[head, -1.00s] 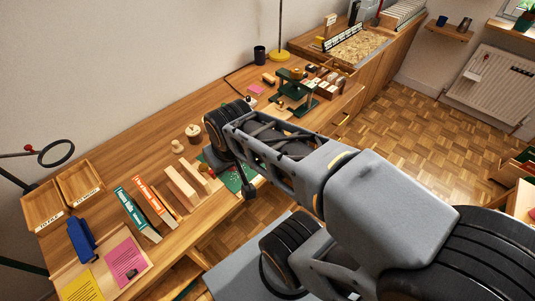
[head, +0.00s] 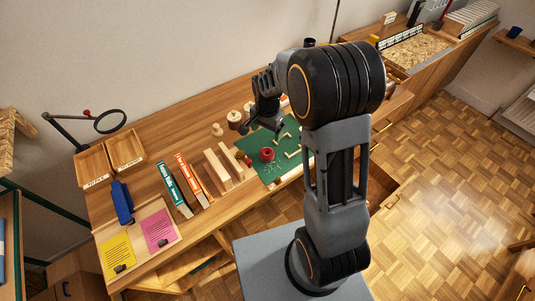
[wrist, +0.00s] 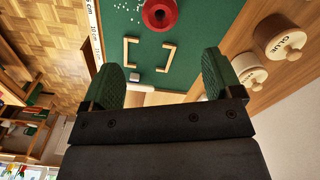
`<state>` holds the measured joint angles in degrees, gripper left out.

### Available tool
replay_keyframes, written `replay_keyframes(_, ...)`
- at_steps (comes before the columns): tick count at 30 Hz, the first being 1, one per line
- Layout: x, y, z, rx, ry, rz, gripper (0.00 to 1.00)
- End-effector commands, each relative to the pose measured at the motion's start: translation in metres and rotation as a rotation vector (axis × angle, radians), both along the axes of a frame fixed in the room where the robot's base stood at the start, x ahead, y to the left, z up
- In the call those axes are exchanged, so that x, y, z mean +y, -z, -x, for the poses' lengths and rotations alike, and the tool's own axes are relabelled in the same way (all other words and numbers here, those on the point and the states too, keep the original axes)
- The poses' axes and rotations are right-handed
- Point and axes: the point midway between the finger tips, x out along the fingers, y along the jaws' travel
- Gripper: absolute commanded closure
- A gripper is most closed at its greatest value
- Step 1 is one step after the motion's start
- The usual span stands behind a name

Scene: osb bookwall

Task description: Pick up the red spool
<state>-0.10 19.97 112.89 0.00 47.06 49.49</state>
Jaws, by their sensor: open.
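The red spool (head: 267,155) stands on the green mat (head: 262,142) on the wooden workbench. In the wrist view the red spool (wrist: 159,13) shows at the top edge, partly cut off, beyond the wooden corner pieces on the mat. My gripper (head: 265,130) hangs above the back left part of the mat, apart from the spool. In the wrist view my gripper (wrist: 160,80) has its two green-padded fingers wide apart with nothing between them.
Two glue pots (wrist: 278,38) stand beside the mat. Wooden corner pieces (wrist: 150,55) lie on it. Wooden blocks (head: 222,165) and two books (head: 180,185) stand left of the mat. Two trays (head: 110,155) and a magnifier (head: 110,122) are farther left. Bare bench lies behind the books.

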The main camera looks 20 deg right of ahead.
Motion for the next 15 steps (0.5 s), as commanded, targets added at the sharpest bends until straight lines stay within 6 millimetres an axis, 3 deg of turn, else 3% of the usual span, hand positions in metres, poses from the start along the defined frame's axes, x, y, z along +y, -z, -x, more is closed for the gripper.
replay_keyframes(9,0.000,0.056,0.000,0.005,0.004,0.000,0.15)
replay_keyframes(15,0.000,0.072,0.000,0.003,0.002,0.000,0.15)
